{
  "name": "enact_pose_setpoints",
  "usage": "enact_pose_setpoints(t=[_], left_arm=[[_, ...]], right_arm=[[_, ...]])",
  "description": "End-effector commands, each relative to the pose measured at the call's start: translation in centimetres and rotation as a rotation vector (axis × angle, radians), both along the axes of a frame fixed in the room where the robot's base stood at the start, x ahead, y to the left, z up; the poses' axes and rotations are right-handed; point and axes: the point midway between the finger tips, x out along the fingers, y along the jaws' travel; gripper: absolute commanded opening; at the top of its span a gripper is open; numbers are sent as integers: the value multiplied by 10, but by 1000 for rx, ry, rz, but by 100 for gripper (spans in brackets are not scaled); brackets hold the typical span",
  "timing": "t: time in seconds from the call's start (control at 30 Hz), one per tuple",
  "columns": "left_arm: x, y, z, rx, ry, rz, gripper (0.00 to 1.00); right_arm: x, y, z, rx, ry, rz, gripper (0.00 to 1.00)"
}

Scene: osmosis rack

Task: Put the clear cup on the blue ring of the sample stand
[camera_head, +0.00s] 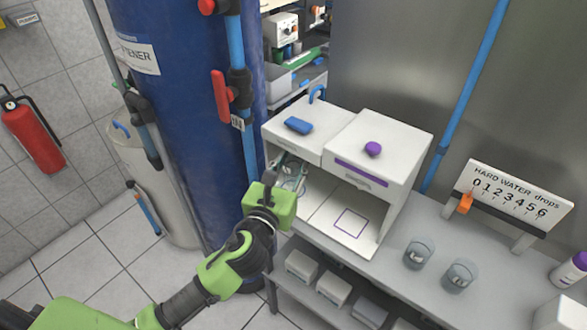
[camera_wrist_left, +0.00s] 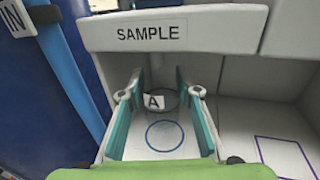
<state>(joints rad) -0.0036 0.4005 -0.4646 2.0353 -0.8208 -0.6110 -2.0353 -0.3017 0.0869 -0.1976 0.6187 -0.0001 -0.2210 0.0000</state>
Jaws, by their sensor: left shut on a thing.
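My left gripper (camera_head: 290,178) reaches into the left bay of the white sample stand (camera_head: 339,137). In the left wrist view its teal-padded fingers (camera_wrist_left: 160,100) are shut on a clear cup (camera_wrist_left: 170,98) with a white label marked "A". The cup is see-through and its lower outline is hard to make out. The blue ring (camera_wrist_left: 165,135) is drawn on the bay floor and appears just below the cup in that view. I cannot tell whether the cup touches the floor. My right gripper is not in view.
The right bay has a purple square (camera_head: 350,222) on its floor. Two clear beakers (camera_head: 419,252) (camera_head: 459,276) stand on the bench to the right, near the "HARD WATER drops" board (camera_head: 510,198). A blue tank (camera_head: 185,110) and pipe stand close on the left.

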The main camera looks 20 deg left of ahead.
Motion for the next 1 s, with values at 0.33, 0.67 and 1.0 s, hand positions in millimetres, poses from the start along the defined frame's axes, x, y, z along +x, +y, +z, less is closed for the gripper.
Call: enact_pose_setpoints(t=[0.33, 0.67, 1.0], left_arm=[[3, 0, -36, -2, 3, 2, 19], [3, 0, -38, 1, 1, 0, 19], [3, 0, -37, 1, 1, 0, 48]], right_arm=[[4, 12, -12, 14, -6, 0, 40], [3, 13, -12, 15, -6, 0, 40], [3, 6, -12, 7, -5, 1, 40]])
